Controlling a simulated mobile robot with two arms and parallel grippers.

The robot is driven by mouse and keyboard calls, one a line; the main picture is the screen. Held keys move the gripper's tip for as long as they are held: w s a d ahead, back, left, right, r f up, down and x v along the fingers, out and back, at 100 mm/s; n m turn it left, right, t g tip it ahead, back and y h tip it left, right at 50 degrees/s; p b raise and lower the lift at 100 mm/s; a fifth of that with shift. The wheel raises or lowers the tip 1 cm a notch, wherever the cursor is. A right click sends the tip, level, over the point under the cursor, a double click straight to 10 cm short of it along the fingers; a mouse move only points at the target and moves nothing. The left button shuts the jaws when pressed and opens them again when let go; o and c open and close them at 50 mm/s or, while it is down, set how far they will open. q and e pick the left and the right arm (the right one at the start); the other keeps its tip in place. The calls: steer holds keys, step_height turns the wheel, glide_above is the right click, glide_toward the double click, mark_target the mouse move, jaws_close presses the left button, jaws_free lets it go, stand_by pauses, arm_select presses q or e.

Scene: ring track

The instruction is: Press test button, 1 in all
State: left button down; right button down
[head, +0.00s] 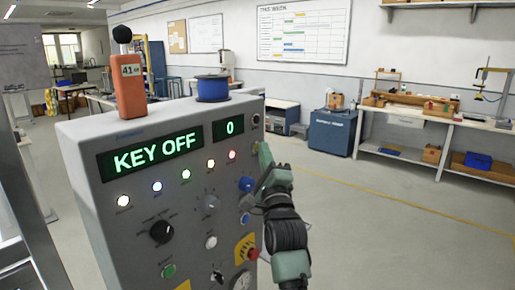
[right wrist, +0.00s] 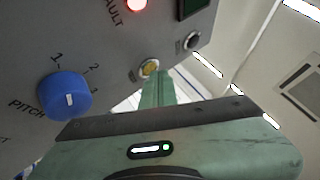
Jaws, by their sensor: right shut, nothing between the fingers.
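The grey control panel (head: 140,215) stands upright in front of me, its display reading "KEY OFF". I can read no "test" label on it. A small yellow button (right wrist: 149,68) sits near the panel's right edge in the right wrist view, below a dark round fitting (right wrist: 191,41). My right gripper (head: 263,152) is shut and empty at that edge. In the right wrist view its fingertips (right wrist: 158,78) point at the yellow button and overlap its lower edge; I cannot tell if they touch. In the head view the gripper hides the yellow button. My left gripper is not in view.
A blue knob (head: 246,184), a red-topped stop button (head: 251,253) and several lamps and switches crowd the panel. An orange meter (head: 129,92) and a blue spool (head: 212,88) stand on top. The floor to the right is clear up to the workbenches.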

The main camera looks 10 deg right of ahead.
steer(key=shift+s+a+r, duration=0.1)
steer(key=shift+a, duration=0.05)
steer(key=shift+s+d+f+p, duration=0.1)
steer(key=shift+s+d+p, duration=0.1)
steer(key=shift+s, duration=0.15)
steer(key=shift+s+d+f+p, duration=0.1)
steer(key=shift+s+p, duration=0.1)
steer(key=shift+s, duration=0.1)
steer(key=shift+a, duration=0.1)
steer(key=shift+s+d+r+p, duration=0.1)
steer(key=shift+s+d+p, duration=0.7)
steer(key=shift+s+d, duration=1.05)
steer(key=shift+s+a, duration=0.1)
